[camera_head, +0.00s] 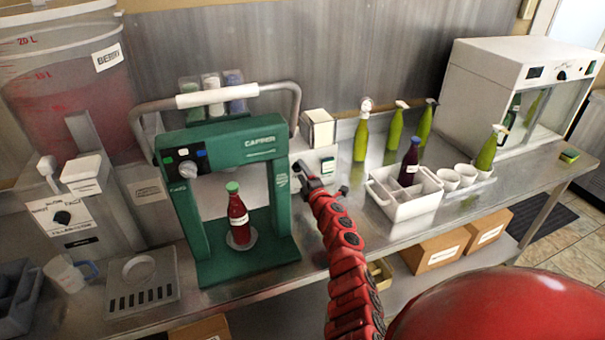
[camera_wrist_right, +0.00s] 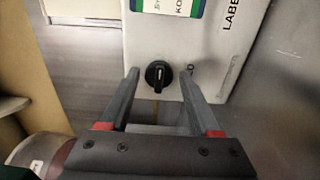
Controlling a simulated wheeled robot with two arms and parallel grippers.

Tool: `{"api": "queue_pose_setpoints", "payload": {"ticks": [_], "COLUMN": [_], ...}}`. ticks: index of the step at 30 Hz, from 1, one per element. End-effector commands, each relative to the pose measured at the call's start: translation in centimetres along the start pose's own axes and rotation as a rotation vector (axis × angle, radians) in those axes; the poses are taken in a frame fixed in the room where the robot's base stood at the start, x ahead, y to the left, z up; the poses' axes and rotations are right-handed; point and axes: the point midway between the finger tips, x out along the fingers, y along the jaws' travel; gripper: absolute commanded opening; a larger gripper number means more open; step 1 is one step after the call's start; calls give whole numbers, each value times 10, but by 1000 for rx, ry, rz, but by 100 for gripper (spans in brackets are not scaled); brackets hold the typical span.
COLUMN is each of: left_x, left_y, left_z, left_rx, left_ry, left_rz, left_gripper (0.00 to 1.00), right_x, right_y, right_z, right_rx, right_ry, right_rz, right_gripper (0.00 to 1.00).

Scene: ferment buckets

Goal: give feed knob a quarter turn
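The right wrist view shows a black round knob (camera_wrist_right: 158,75) with a pale pointer line, on the face of a white box (camera_wrist_right: 140,40) marked "LABEL". The pointer looks roughly upright in that view. My right gripper (camera_wrist_right: 159,72) is open, with one finger on each side of the knob and a visible gap at both sides. In the head view my right gripper (camera_head: 308,175) is at the front of the small white labeler (camera_head: 319,130), right of the green capper. The knob cannot be made out there. My left gripper is not in view.
The green capper (camera_head: 188,222) stands close left of my right arm, with a dark red bottle (camera_head: 237,217) in it. A white divided caddy (camera_head: 408,212) stands to the right. Green bottles (camera_head: 361,138) stand behind. The filler (camera_head: 75,212) at left has another black knob.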

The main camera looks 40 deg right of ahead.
Motion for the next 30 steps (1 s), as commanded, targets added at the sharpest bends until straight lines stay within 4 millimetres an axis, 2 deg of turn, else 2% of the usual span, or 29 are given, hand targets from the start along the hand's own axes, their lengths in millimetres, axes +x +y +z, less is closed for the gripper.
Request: {"api": "queue_pose_setpoints", "payload": {"ticks": [14, 22, 30], "left_x": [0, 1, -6], "left_y": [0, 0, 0], "left_z": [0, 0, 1], "left_rx": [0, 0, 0], "left_ry": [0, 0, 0], "left_rz": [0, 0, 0], "left_gripper": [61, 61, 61], "right_x": [-5, -31, -69], "right_y": [0, -1, -2], "right_z": [1, -1, 1], "right_rx": [-4, -6, -5], "right_ry": [-1, 5, 1], "right_rz": [1, -2, 1], "right_gripper": [73, 73, 73]}}
